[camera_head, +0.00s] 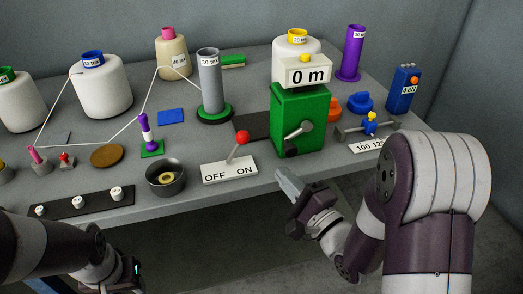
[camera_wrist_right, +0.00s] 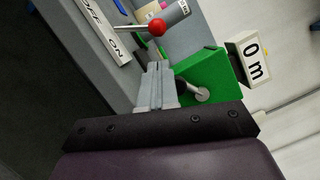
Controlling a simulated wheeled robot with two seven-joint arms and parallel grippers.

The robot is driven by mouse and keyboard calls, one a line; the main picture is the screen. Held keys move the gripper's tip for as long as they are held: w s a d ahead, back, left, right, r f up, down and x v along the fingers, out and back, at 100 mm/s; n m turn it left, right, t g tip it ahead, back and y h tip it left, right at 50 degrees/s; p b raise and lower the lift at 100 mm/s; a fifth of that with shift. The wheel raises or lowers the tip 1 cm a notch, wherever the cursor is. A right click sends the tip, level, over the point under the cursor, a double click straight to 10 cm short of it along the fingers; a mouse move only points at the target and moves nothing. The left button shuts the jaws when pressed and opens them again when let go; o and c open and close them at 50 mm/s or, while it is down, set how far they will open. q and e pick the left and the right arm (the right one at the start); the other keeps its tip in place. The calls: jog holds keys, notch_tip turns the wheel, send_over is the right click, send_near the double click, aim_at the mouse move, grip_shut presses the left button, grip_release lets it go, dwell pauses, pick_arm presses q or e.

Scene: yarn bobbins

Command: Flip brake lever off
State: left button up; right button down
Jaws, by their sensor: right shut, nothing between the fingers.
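The brake lever (camera_head: 235,149) is a metal rod with a red ball knob (camera_head: 242,137). It rises from a white plate (camera_head: 228,172) lettered OFF on the left and ON on the right, and leans right, toward the ON side. The lever also shows in the right wrist view (camera_wrist_right: 136,28), with its knob beyond my fingertips. My right gripper (camera_head: 281,173) is shut and empty at the table's front edge, right of the plate and apart from the lever. It also shows in the right wrist view (camera_wrist_right: 157,70). My left gripper (camera_head: 122,275) is low at the bottom left, its fingers unclear.
A green winder (camera_head: 285,110) with a crank and a "0 m" display (camera_head: 307,76) stands close right of the lever. A dark round bowl (camera_head: 166,182) stands left of the plate. A grey bobbin (camera_head: 209,80) on a green base stands behind. Open space lies before the table edge.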

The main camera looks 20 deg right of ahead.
send_near(236, 148)
jog(key=w, duration=0.1)
jog(key=w+d+r, duration=0.1)
jog(key=w, duration=0.1)
jog(key=w+d+r, duration=0.1)
jog(key=w, duration=0.1)
jog(key=shift+r+b, duration=0.1)
jog(key=shift+b, duration=0.25)
pick_arm(q)
jog(key=shift+f, duration=0.35)
pick_arm(e)
jog(key=shift+w+a+r, duration=0.15)
jog(key=shift+w, duration=0.45)
